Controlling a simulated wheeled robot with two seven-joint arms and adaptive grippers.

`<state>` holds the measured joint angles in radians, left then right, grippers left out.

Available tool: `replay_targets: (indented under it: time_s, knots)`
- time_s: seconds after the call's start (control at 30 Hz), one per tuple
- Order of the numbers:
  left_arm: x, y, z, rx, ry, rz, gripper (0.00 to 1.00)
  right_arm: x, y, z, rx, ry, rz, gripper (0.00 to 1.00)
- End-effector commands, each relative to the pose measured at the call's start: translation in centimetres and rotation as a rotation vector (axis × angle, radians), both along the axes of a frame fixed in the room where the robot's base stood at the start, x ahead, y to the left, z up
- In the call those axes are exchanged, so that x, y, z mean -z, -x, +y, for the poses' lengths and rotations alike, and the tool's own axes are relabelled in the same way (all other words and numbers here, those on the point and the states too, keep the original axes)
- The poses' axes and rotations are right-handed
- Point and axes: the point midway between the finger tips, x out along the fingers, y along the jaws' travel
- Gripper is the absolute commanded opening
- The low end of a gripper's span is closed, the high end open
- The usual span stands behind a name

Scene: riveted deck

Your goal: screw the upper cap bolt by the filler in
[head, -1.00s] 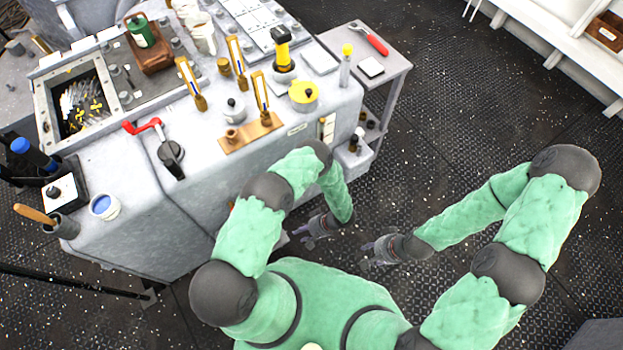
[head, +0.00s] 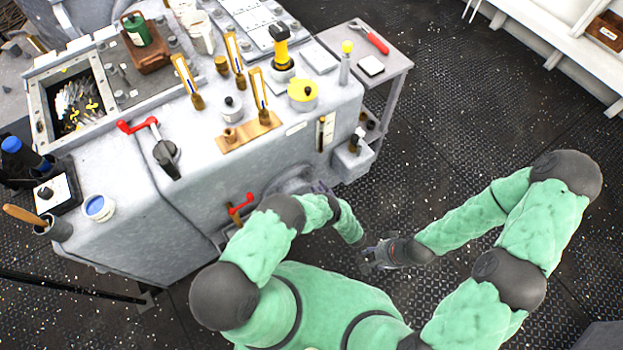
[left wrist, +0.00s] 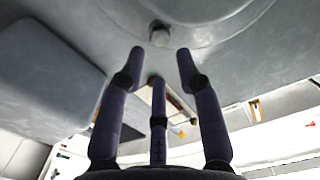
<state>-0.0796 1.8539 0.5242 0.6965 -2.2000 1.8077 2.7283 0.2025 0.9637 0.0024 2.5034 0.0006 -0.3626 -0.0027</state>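In the left wrist view a small grey bolt head (left wrist: 160,34) sits on the underside-lit grey machine face, beside a round raised flange (left wrist: 200,8). My left gripper (left wrist: 160,60) is open and empty. Its three dark fingers point toward the bolt, which shows just beyond and between the tips, apparently not touched. In the head view my left gripper (head: 321,188) is at the machine's front face, mostly hidden by my own arm; the bolt cannot be made out there. My right gripper (head: 370,259) is over the floor, empty, with its fingers seeming apart.
The grey machine (head: 110,240) carries a red-handled lever (head: 140,125), a yellow-lidded pot (head: 302,92) and brass gauges on top. A red handle (head: 240,205) is on its front, left of my left gripper.

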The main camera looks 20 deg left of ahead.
Motion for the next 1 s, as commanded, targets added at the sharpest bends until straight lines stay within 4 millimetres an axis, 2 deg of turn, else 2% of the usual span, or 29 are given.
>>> replay_targets:
  time_s: [0.1,0.3,0.5,0.77,0.8,0.9,0.93,1.0]
  knots:
    - [0.2,-1.4,1.9,-0.004,0.001,0.001,0.34,0.6,0.0,0.0,0.000,0.000,0.000,0.40]
    - [0.2,-3.0,4.0,-0.002,0.000,0.003,0.34,1.1,0.0,0.0,0.000,0.000,0.000,0.40]
    - [0.1,-3.8,5.0,-0.001,0.000,0.003,0.34,1.3,0.0,0.0,0.000,0.000,0.000,0.40]
    - [0.0,-3.9,5.0,0.000,0.000,0.003,0.34,1.3,0.0,0.0,0.000,0.000,0.000,0.40]
    - [0.0,-3.9,5.0,0.000,0.000,0.003,0.32,1.3,0.0,0.0,0.000,0.000,0.000,0.40]
    - [0.0,-3.9,5.0,0.000,0.000,0.003,0.03,1.3,0.0,0.0,0.000,0.000,0.000,0.40]
    - [0.0,-3.9,5.0,0.000,0.001,0.003,0.00,1.3,0.0,0.0,0.000,0.000,0.000,0.40]
    - [0.0,-3.9,5.0,0.000,0.001,0.003,0.00,1.3,0.0,0.0,0.000,0.000,0.000,0.40]
